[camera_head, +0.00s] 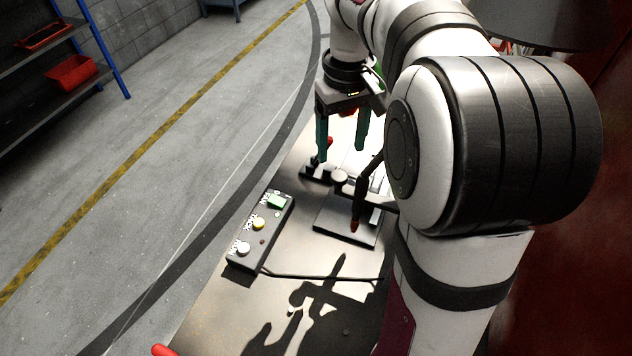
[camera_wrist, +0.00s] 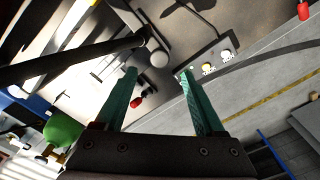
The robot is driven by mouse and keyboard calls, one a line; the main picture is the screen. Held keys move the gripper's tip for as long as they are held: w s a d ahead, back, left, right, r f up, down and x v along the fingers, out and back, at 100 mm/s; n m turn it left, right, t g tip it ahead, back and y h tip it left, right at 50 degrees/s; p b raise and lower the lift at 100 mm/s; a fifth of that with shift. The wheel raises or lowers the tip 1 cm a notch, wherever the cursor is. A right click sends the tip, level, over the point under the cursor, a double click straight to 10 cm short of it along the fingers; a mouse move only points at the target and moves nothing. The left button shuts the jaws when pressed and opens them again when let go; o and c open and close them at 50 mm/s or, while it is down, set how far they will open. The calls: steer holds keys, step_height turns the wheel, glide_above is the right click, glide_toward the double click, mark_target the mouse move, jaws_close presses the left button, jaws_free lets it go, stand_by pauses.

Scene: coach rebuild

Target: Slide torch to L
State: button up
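The torch (camera_head: 358,206) looks like a slim dark rod with a copper-coloured tip, pointing down over a dark square plate (camera_head: 345,224) on the bench. Behind it is a black rail fixture with a round grey knob (camera_head: 340,177) and a small red knob (camera_head: 328,142). I cannot make out an L mark.
A control box (camera_head: 262,236) with white, yellow and green buttons stands on the bench (camera_head: 225,310) left of the plate, with a cable running right. A red item (camera_head: 163,350) is at the near bench edge. My arm hides the bench's right side.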

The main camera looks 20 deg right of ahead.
step_height(320, 180, up, 9)
steer(key=s+a+f+m, duration=0.2)
steer(key=s+a+f, duration=0.3)
steer(key=s+a, duration=0.3)
steer(key=shift+s+a+f+y, duration=0.2)
steer(key=shift+s+a+y, duration=0.2)
steer(key=shift+s, duration=0.45)
